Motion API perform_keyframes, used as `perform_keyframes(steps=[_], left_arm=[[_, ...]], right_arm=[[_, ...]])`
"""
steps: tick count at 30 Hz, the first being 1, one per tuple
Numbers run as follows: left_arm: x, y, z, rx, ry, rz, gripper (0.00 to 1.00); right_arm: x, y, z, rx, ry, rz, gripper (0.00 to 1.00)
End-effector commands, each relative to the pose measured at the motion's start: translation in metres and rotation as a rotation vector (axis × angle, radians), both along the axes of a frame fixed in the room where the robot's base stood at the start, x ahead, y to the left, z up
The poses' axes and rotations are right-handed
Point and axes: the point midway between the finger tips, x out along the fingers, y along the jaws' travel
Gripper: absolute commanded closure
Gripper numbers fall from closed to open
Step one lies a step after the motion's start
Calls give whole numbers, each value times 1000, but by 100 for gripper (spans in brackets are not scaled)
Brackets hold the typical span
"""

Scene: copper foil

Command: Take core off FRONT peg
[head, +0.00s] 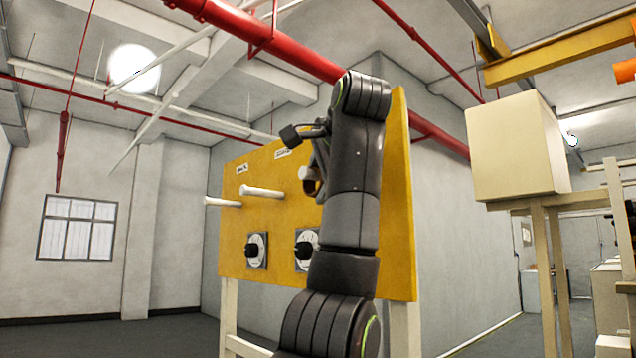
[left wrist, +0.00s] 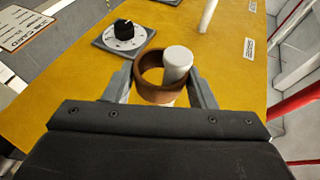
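The core is a brown ring (left wrist: 148,84) around a white peg on the yellow board (left wrist: 75,92). The peg's round end (left wrist: 178,60) sits near the ring's right inner side in the left wrist view. My left gripper (left wrist: 160,76) has one finger on each side of the ring. The fingers lie at or very close to its outer wall; I cannot tell whether they press on it. In the head view the ring (head: 310,187) and peg end (head: 303,172) show small beside my left arm, which hides part of the board. My right gripper is not in view.
Other white pegs (head: 262,191) (head: 222,203) stick out to the left on the board. Two black dials (head: 256,250) (head: 304,249) sit below the pegs. A cream box (head: 515,148) stands on a stand at right. Red pipes (head: 290,48) run overhead.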

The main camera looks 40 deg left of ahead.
Motion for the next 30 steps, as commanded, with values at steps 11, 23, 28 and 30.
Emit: perform_keyframes(steps=[11, 23, 28, 30], left_arm=[[0, 0, 0, 0, 2, 0, 76], [-4, 0, 6, -1, 0, 5, 76], [-8, 0, 12, -1, -1, 11, 76], [-10, 0, 15, -1, -1, 12, 76]], right_arm=[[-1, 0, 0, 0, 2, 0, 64], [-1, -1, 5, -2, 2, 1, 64], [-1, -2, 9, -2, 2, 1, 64], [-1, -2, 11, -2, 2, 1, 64]])
